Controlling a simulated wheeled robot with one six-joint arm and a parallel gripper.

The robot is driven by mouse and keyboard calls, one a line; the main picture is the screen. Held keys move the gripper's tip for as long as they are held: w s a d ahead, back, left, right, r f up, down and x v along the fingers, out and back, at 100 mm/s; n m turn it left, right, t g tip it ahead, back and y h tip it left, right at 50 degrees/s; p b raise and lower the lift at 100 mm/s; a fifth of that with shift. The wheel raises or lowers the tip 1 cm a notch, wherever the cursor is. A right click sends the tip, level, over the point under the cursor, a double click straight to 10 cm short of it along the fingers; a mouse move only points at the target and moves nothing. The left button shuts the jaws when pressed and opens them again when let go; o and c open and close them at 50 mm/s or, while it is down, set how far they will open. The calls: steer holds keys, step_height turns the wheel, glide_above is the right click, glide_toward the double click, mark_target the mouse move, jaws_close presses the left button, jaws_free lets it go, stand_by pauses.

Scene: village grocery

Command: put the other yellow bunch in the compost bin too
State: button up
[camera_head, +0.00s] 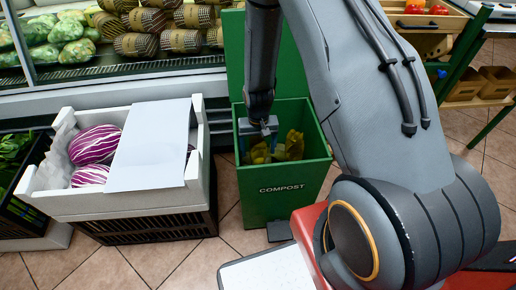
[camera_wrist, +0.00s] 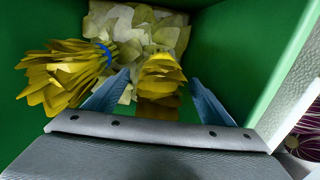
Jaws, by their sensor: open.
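The green compost bin (camera_head: 285,207) stands open on the floor. My gripper (camera_head: 267,152) reaches down into it. In the wrist view its two blue fingers (camera_wrist: 160,77) are spread apart. A yellow leafy bunch (camera_wrist: 160,72) lies between and beyond the fingers; the view does not show either finger pressing on it. A second yellow bunch (camera_wrist: 60,78) with a blue band lies to the left in the bin. Pale crumpled leaves (camera_wrist: 135,30) lie at the bin's far side. In the head view yellow leaves (camera_head: 293,146) show inside the bin, partly hidden by my gripper.
A white crate (camera_head: 120,205) with purple-striped vegetables (camera_head: 95,145) and a white sheet (camera_head: 150,147) stands left of the bin. Behind is a display case of produce (camera_head: 180,41). The bin's green walls (camera_wrist: 225,50) closely surround my gripper. Tiled floor is open in front.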

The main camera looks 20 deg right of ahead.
mark_target(258, 139)
steer(key=shift+r+p, duration=0.3)
steer(key=shift+r, duration=3.6)
steer(key=shift+r, duration=0.3)
steer(key=s+r+p, duration=0.3)
steer(key=s+r, duration=0.4)
steer(key=r, duration=0.4)
steer(key=s+r+n+p, duration=0.1)
steer(key=s+r+p, duration=0.3)
steer(key=r, duration=0.6)
steer(key=s+r+n+p, duration=0.1)
steer(key=s+r+p, duration=0.2)
steer(key=s+r, duration=0.6)
step_height(258, 139, up, 3)
steer(key=shift+s+a+f+p, duration=0.15)
steer(key=shift+s+p, duration=0.15)
steer(key=shift+s, duration=0.25)
